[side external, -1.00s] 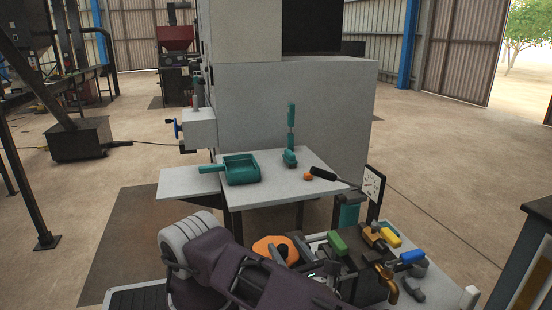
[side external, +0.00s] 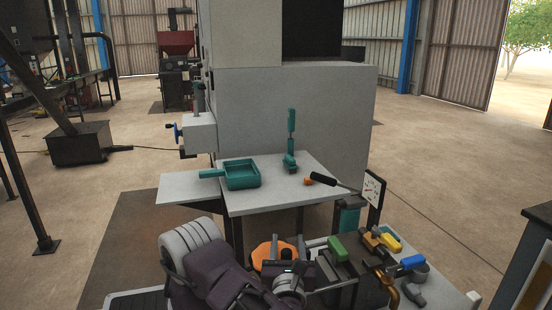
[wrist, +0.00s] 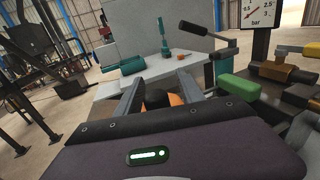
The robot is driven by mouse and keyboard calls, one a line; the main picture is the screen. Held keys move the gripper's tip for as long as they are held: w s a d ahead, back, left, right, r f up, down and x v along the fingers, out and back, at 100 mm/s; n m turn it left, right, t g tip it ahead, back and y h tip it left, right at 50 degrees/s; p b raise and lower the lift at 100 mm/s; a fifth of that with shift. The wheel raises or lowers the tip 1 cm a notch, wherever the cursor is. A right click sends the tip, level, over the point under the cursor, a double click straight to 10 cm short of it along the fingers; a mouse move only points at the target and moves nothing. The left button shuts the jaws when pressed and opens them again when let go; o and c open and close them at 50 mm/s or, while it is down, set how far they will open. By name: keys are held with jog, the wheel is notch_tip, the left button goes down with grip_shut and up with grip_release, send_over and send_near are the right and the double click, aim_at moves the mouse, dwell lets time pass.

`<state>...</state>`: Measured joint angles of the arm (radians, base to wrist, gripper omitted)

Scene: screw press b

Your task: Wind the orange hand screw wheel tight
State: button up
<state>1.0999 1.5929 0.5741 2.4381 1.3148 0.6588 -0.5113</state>
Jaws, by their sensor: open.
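The orange hand screw wheel (side external: 262,252) is at the front middle of the side view, partly hidden by my gripper. In the wrist view a piece of the orange wheel (wrist: 175,99) shows behind a black rounded knob (wrist: 156,98). My gripper (wrist: 160,84) is open, with one grey finger on each side of the knob. In the side view my gripper (side external: 290,250) is at the wheel. Whether either finger touches the knob or wheel cannot be told.
Green (side external: 338,248), yellow (side external: 389,241) and blue (side external: 413,262) handles stand right of the wheel, near a brass tap (side external: 387,287). A pressure gauge (side external: 373,189) rises behind them.

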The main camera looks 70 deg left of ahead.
jog(key=n+g, duration=0.1)
jog(key=g, duration=0.1)
jog(key=n+g, duration=0.2)
jog(key=a+n+g, duration=0.1)
jog(key=n+g, duration=0.1)
jog(key=g, duration=0.1)
jog(key=shift+w+f+y, duration=0.15)
jog(key=shift+w+y, duration=0.1)
jog(key=shift+y, duration=0.05)
jog(key=d, duration=0.6)
jog(key=shift+w+d, duration=0.2)
jog(key=shift+d+r, duration=0.5)
jog(key=shift+r, duration=0.2)
notch_tip(320, 180, up, 20)
jog(key=f, duration=0.1)
jog(key=s+a+n+t, duration=0.1)
jog(key=a+n, duration=0.4)
jog(key=n, duration=1.2)
jog(key=s+a+n+t, duration=0.1)
jog(key=a+n, duration=0.5)
jog(key=n, duration=1.1)
jog(key=shift+s+a+r, duration=0.2)
jog(key=shift+a+r, duration=0.05)
jog(key=shift+r, duration=0.05)
